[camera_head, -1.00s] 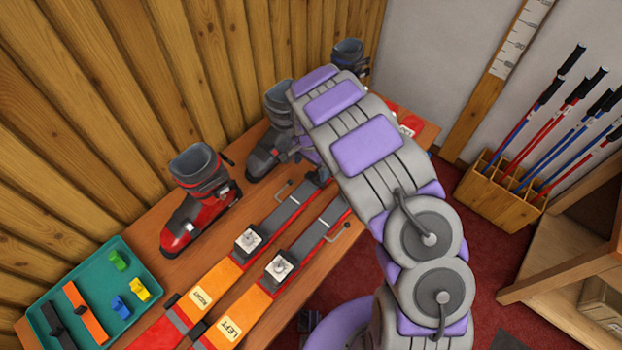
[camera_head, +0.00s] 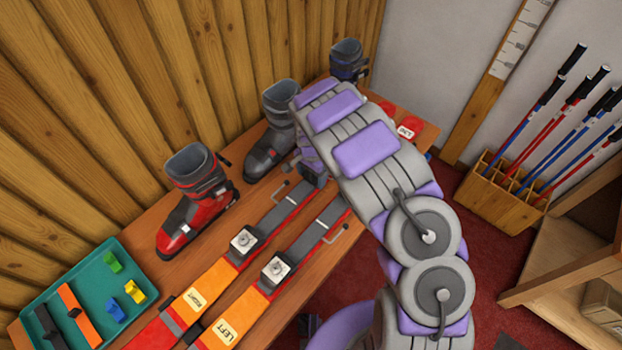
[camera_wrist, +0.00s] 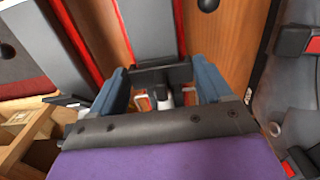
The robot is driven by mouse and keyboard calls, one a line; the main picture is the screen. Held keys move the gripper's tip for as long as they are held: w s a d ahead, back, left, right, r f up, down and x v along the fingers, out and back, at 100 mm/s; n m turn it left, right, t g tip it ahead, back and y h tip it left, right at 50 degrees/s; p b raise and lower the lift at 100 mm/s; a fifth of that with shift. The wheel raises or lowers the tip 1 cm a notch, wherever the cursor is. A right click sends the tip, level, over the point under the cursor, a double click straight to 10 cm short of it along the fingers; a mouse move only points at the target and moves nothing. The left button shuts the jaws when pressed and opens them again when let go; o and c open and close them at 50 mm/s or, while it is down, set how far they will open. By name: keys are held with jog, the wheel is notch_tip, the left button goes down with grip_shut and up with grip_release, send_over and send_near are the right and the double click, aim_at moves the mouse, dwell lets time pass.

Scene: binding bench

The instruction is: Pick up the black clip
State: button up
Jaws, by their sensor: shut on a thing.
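A black clip (camera_wrist: 162,72) shows in the wrist view as a dark bar across the space between my two blue-grey fingers. My gripper (camera_wrist: 165,82) is shut on it, above or at a grey-and-red ski (camera_wrist: 148,28); I cannot tell whether the clip touches the ski. In the head view my arm hides most of the gripper and the clip, near the far part of the skis.
Two orange, red and grey skis (camera_head: 243,240) lie along the wooden bench. A red boot (camera_head: 197,205) and a grey boot (camera_head: 270,145) stand beside them. A green tray (camera_head: 92,262) at lower left holds small coloured parts. A pole rack (camera_head: 500,185) stands right.

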jog(key=shift+d+r, duration=0.1)
jog(key=shift+d, duration=0.5)
jog(key=shift+c, duration=0.6)
jog(key=shift+a+r, duration=0.35)
jog(key=shift+r, duration=0.05)
notch_tip(320, 180, up, 3)
jog(key=shift+p, duration=0.8)
jog(key=s+a+r+p, duration=0.1)
jog(key=s+a+p, duration=0.2)
jog(key=s, duration=1.3)
notch_tip(320, 180, up, 6)
jog(key=p, duration=0.3)
jog(key=shift+w, duration=0.15)
